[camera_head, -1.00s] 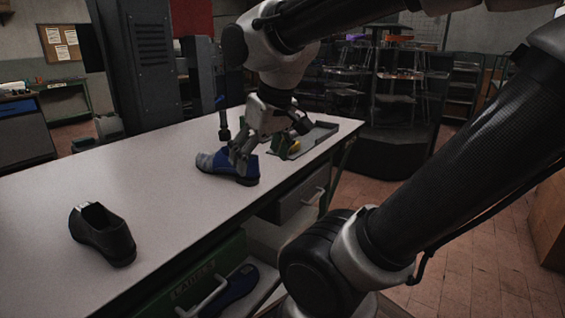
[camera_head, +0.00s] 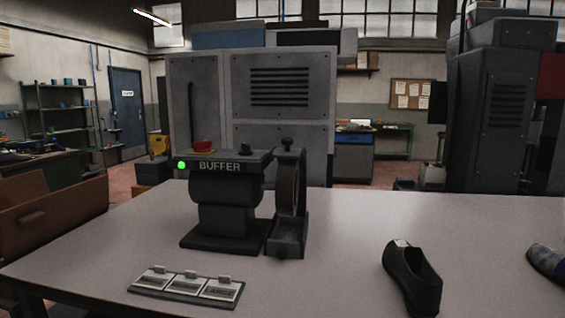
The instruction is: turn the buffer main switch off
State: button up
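The buffer (camera_head: 226,190) stands upright on the table, left of the middle of the head view, with the label "BUFFER" on its front. A green light (camera_head: 181,165) glows at its left front corner. A red button or knob (camera_head: 203,146) sits on top, behind the light. A small dark lever-like part (camera_head: 246,149) stands on top at the right. I cannot tell which of these is the main switch. The buffing wheel (camera_head: 286,185) is upright at the right; whether it turns cannot be seen. My gripper is out of view.
A strip with several labelled cards (camera_head: 186,286) lies in front of the buffer. A black shoe (camera_head: 411,278) and part of a blue shoe (camera_head: 548,262) are at the right on the pale table (camera_head: 340,235). A grey cabinet (camera_head: 250,110) stands behind the table.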

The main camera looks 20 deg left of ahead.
aim_at(206, 146)
jog(key=u, duration=1.55)
jog(key=i+j+z, duration=0.15)
jog(key=j, duration=0.2)
jog(key=i+j+z, duration=0.1)
jog(key=i+j, duration=0.15)
jog(key=i+j+z, duration=0.15)
jog(key=j, duration=0.35)
jog(key=i+j+z, duration=0.1)
jog(key=j, duration=0.3)
jog(key=j+u, duration=0.9)
jog(key=i+j, duration=0.15)
jog(key=u, duration=0.05)
